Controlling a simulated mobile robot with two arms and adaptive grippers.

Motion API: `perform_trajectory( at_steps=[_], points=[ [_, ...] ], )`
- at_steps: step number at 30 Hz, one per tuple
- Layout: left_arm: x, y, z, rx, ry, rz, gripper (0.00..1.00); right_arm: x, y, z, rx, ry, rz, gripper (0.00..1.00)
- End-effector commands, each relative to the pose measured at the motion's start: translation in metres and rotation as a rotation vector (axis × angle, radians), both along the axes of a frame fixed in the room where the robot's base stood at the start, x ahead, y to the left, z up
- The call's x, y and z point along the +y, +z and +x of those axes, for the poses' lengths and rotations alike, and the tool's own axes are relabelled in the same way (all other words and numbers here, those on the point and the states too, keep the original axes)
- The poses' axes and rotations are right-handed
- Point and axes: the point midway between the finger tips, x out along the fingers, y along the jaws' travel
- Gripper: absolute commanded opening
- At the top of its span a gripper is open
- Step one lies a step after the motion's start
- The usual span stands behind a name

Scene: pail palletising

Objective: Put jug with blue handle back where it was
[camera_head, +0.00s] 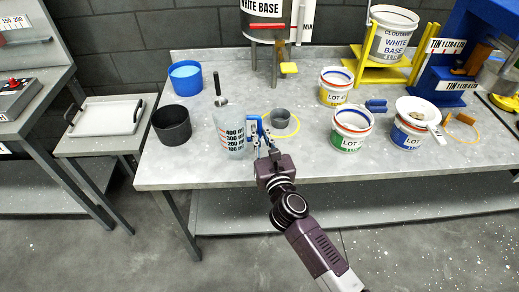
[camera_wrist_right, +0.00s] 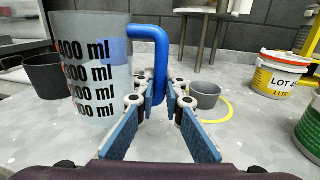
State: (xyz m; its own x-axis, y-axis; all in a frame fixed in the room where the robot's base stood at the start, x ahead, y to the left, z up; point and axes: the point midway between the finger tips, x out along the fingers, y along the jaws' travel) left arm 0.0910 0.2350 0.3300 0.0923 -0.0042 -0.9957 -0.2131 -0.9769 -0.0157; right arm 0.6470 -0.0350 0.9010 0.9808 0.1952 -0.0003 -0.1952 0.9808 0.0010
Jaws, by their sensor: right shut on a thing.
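The jug (camera_head: 230,127) is a translucent graduated vessel with a blue handle (camera_head: 252,126) on its right side. My right gripper (camera_head: 262,145) is shut on the handle. In the right wrist view my right gripper (camera_wrist_right: 160,108) has its pads on both sides of the handle. My left gripper is not in view.
A black bucket (camera_head: 171,126) stands close left, a blue bucket (camera_head: 185,78) behind. Lot tins (camera_head: 351,130) stand to the right. Bare tabletop (camera_head: 225,172) shows in front.

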Motion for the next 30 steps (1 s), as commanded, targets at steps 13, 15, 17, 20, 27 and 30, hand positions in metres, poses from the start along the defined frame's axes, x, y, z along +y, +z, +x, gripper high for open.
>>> perform_trajectory(
  at_steps=[13,15,17,20,27,30],
  points=[
    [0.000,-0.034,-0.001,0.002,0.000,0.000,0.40,0.000,-0.048,0.000,-0.001,-0.001,0.002,0.00],
    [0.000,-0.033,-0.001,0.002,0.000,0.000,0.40,0.000,-0.048,0.000,-0.002,-0.001,0.001,0.00],
    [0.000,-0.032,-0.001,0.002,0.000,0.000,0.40,0.000,-0.047,0.000,-0.002,0.000,0.001,0.00],
    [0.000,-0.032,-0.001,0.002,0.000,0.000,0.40,0.000,-0.047,0.000,-0.002,0.000,0.001,0.00],
    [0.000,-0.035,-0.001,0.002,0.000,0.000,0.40,0.000,-0.051,0.000,-0.001,0.000,0.000,0.16],
    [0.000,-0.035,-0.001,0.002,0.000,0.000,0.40,0.000,-0.051,0.000,0.000,0.000,0.000,0.27]
  ],
)
